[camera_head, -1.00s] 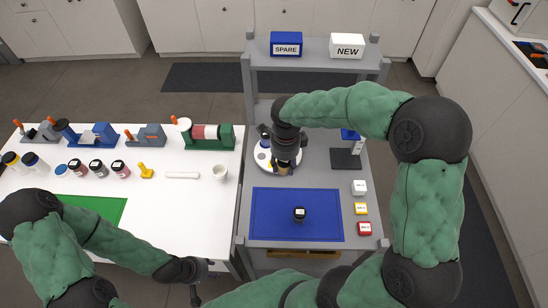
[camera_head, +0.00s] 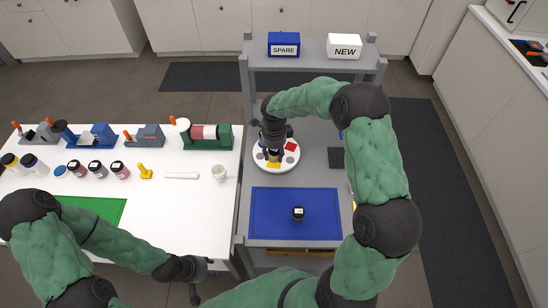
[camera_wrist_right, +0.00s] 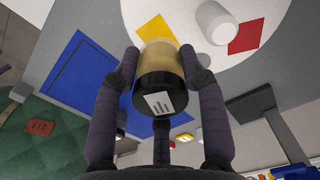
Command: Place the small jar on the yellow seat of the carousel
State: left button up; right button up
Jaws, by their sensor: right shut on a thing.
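My right gripper (camera_head: 272,153) is over the white round carousel (camera_head: 291,162) and is shut on a small jar. In the right wrist view the jar (camera_wrist_right: 162,66) has a tan body and a black lid with a white label, held between the fingers. The yellow seat (camera_wrist_right: 157,30) shows just beyond the jar, partly covered by it; in the head view the yellow seat (camera_head: 274,165) shows below the fingers. I cannot tell whether the jar touches it. My left gripper (camera_head: 196,283) is low at the white table's right edge; its fingers are unclear.
The carousel also has a red seat (camera_head: 291,146) and a white cylinder (camera_wrist_right: 215,22). A dark-lidded jar (camera_head: 298,214) stands on the blue mat (camera_head: 270,222) in front. SPARE (camera_head: 284,45) and NEW (camera_head: 345,46) boxes sit on the rear shelf. The white table at left holds several jars and tools.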

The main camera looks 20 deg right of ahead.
aim_at(274, 158)
notch_tip(274, 158, down, 3)
jog(key=shift+f, duration=0.1)
jog(key=o, duration=0.9)
jog(key=shift+f, duration=0.1)
jog(key=shift+r, duration=0.4)
notch_tip(274, 158, up, 12)
jog(key=shift+f, duration=0.2)
